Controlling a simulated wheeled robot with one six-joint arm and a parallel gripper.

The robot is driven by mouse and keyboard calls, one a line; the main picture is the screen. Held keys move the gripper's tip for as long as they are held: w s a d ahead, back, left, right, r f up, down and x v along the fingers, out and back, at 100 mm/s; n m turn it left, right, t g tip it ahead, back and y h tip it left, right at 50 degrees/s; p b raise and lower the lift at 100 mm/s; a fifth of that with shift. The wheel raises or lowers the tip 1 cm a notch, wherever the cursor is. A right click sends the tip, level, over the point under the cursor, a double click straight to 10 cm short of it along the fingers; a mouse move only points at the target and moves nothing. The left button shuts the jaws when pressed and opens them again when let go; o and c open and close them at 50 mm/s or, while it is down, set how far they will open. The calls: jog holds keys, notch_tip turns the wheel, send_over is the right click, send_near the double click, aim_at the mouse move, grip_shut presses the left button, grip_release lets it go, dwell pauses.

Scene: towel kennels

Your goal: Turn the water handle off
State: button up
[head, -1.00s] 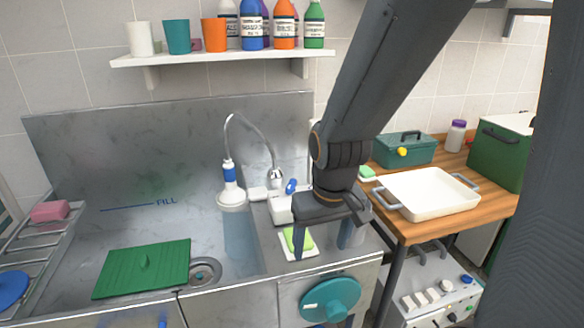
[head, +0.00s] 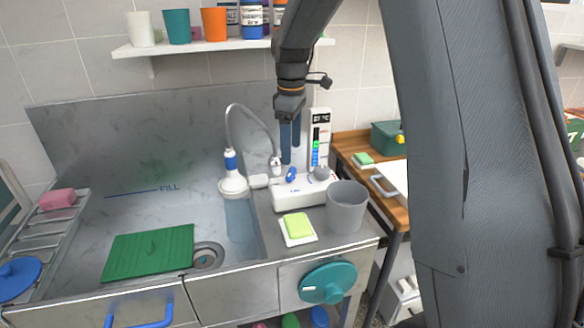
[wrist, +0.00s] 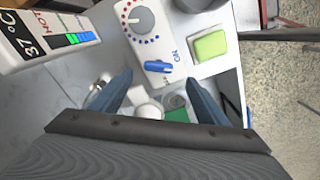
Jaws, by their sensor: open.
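The water handle (head: 291,174) is a small blue lever on the left part of a white control box (head: 288,196) behind the sink's right edge. In the wrist view the blue handle (wrist: 158,67) lies near the letters ON, ahead of and between my fingertips. My gripper (head: 290,155) is open and empty, pointing down just above the handle; I see no clear contact. Its two blue-grey fingers (wrist: 158,84) also show in the wrist view. The white shower head (head: 233,185) hangs over the sink; a bluish strip beneath it may be water, but I cannot tell.
A grey cup (head: 346,208) and a green sponge (head: 298,226) stand in front of the box. A temperature display (head: 320,138) stands behind it, and a grey dial (wrist: 140,19) sits beside the handle. A green board (head: 148,254) lies in the sink.

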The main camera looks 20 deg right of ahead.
aim_at(291, 171)
jog(key=shift+w+f, duration=0.15)
jog(key=shift+w, duration=0.05)
jog(key=shift+f+p, duration=1.15)
jog(key=shift+f, duration=2.55)
jog(key=shift+c, duration=0.5)
